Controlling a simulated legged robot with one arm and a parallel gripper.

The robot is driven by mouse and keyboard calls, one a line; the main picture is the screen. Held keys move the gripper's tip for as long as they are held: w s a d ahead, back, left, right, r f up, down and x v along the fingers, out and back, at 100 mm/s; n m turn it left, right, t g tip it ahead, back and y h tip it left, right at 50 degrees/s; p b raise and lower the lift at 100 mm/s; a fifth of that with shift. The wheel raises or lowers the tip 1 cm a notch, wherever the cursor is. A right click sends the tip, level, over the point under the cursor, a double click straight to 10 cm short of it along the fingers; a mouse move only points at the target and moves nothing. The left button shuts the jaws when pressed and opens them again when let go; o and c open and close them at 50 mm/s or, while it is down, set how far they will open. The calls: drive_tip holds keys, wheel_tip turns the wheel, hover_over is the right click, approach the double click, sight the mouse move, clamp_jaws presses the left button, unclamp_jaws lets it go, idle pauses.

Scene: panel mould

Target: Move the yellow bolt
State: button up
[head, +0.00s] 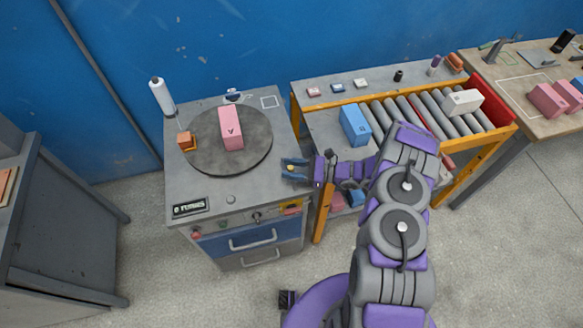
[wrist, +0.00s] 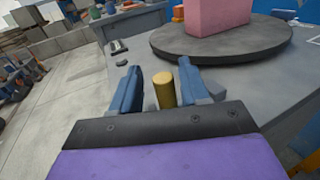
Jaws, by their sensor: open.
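The yellow bolt (wrist: 164,90) is a short upright cylinder on the grey cabinet top. In the wrist view it stands between the two blue fingers of my gripper (wrist: 158,75), nearer the right finger, with a gap to the left one. I cannot tell whether the right finger touches it. In the head view my gripper (head: 286,170) is open at the right edge of the cabinet top, and a small yellow spot of the bolt (head: 291,167) shows between the fingers. The bolt's lower part is hidden by my gripper in the wrist view.
A dark round turntable (head: 257,152) carries a pink block (head: 231,128). An orange block (head: 187,141) and a white bottle (head: 162,96) stand left of it. A white outlined square (head: 269,102) lies bare behind. A roller table with a blue box (head: 354,124) stands to the right.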

drive_tip(key=shift+d, duration=0.1)
drive_tip(key=s+d+p, duration=0.1)
drive_tip(key=d+p, duration=0.1)
drive_tip(key=d, duration=1.5)
drive_tip(key=shift+s, duration=0.4)
